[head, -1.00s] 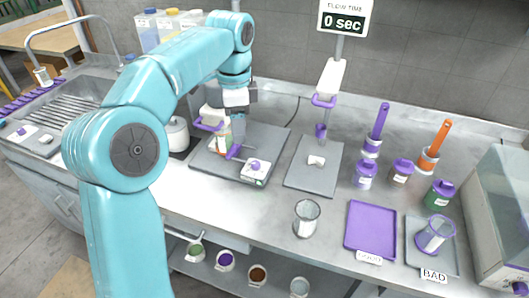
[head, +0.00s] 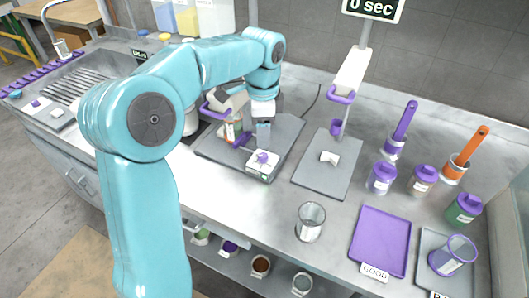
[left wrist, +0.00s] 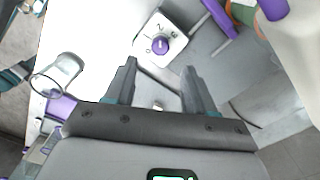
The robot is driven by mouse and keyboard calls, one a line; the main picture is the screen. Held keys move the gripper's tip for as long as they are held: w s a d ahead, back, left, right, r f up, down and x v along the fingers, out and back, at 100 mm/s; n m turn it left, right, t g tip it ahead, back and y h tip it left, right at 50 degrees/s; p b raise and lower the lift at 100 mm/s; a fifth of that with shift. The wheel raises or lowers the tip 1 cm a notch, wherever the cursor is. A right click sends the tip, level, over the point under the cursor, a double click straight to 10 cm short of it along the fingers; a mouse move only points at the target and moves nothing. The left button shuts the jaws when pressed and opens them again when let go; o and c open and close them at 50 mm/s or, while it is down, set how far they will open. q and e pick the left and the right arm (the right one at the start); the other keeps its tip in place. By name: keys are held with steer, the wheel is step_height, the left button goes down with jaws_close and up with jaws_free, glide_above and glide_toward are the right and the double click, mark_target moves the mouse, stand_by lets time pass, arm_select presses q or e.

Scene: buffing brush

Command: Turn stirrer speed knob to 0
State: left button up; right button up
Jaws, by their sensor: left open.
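The stirrer speed knob (head: 262,157) is a small purple knob on a white control box (head: 257,172) at the front of the grey stirrer platform. It also shows in the left wrist view (left wrist: 159,45), with printed numbers around it; its exact setting is too small to read surely. My left gripper (head: 263,141) points down just above and behind the knob. In the left wrist view its two dark fingers (left wrist: 160,70) are apart and empty, with the knob just beyond the tips, between their lines. My right gripper is not in view.
A clamped vessel with purple parts (head: 232,130) stands left of the gripper. A grey stand base (head: 318,178) is to the right. An empty glass (head: 310,222), purple tray (head: 376,240) and several lidded jars stand farther right. Bare bench lies in front of the control box.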

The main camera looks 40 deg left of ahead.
mark_target(263, 154)
arm_select(q)
step_height(263, 154, down, 7)
steer(key=shift+s+f, duration=0.1)
steer(key=shift+f, duration=0.1)
steer(key=shift+w+a+f, duration=0.1)
steer(key=shift+w+f, duration=0.1)
steer(key=shift+f, duration=0.2)
steer(key=shift+s+r, duration=0.15)
steer(key=shift+s, duration=0.1)
steer(key=shift+w, duration=0.15)
jaws_close()
